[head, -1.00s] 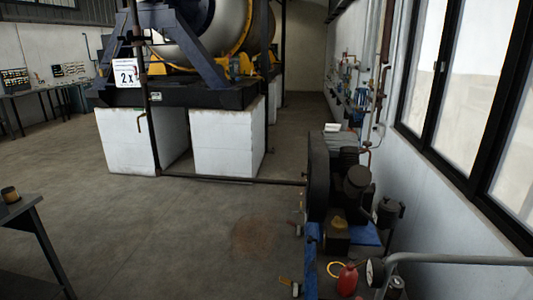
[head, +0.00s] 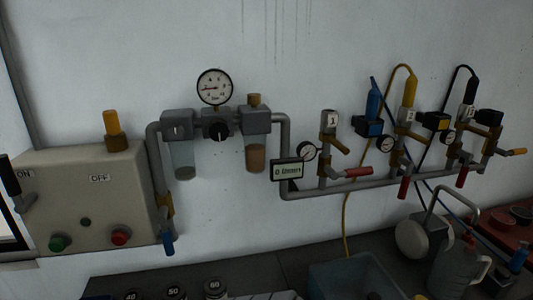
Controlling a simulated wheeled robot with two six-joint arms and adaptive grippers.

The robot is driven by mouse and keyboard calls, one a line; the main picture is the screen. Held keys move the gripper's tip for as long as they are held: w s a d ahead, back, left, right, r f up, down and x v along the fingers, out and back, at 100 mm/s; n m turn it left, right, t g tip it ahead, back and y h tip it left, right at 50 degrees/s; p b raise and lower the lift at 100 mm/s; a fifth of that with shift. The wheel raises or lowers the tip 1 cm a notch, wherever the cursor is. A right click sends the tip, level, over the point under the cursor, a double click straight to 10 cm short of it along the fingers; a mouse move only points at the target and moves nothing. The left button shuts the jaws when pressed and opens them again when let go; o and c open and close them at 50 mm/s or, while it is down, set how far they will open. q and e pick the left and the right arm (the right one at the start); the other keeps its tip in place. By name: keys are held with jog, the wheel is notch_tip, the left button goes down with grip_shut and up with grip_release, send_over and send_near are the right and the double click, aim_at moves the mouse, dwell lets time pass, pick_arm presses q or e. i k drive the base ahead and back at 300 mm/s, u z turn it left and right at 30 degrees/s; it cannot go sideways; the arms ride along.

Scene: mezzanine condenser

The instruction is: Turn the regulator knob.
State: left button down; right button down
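The regulator knob (head: 217,131) is a round black knob on the front of a grey filter-regulator unit fixed to the white wall. Nothing covers the knob. Neither of my grippers shows in the head view.
A beige control box (head: 90,205) with ON/OFF marks stands left of the regulator. A blue-handled valve (head: 167,243) sits between them. A pipe (head: 390,187) with several valves runs right. A dark counter (head: 200,277) with a blue-grey bin (head: 350,280) lies below.

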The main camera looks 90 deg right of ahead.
aim_at(218, 130)
jog(key=z, duration=3.15)
